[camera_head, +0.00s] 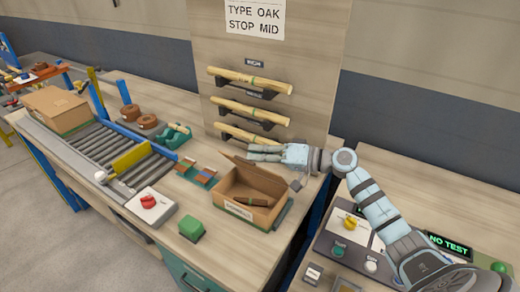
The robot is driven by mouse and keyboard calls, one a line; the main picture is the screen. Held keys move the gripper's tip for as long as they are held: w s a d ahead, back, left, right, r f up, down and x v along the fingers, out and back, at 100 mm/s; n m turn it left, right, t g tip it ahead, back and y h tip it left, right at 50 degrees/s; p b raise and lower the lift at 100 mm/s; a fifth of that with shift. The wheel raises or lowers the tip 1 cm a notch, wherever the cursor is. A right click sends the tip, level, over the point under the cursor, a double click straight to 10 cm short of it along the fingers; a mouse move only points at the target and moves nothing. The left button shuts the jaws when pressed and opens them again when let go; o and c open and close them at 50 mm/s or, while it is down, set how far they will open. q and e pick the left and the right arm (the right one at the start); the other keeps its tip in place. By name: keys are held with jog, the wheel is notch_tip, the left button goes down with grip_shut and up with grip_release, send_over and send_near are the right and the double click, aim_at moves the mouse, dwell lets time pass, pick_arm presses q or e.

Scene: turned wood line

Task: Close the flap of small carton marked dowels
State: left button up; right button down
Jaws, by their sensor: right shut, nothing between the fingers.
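The small cardboard carton (233,201) stands on the wooden bench, with a white label on its front face that is too small to read surely. Its flap (258,174) stands up along the far side, tilted, and the top is open. Brown contents or an inner panel show inside. My right gripper (251,153) reaches in from the right, just behind and above the raised flap, fingers pointing left. It is shut and empty. I cannot tell whether it touches the flap. My left gripper is not in view.
A green block (191,228) and a box with a red knob (152,206) stand left of the carton. A roller conveyor (108,150) carries a larger carton (57,107). A back panel (240,50) holds several turned rods. A control panel (340,245) is at right.

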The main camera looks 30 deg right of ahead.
jog(key=s+a+f+n+h+b, duration=0.3)
jog(key=a+f+n+b, duration=0.4)
jog(key=f, duration=0.3)
jog(key=shift+s+a+f+n+t, duration=0.3)
jog(key=shift+s+a+f+n, duration=0.1)
jog(key=shift+s, duration=0.45)
jog(key=shift+r, duration=0.1)
notch_tip(320, 180, up, 5)
jog(key=p, duration=0.5)
jog(key=f+v, duration=0.1)
jog(key=v, duration=0.8)
jog(key=shift+s+d+p, duration=0.2)
jog(key=shift+s+p, duration=0.2)
jog(key=shift+s, duration=0.1)
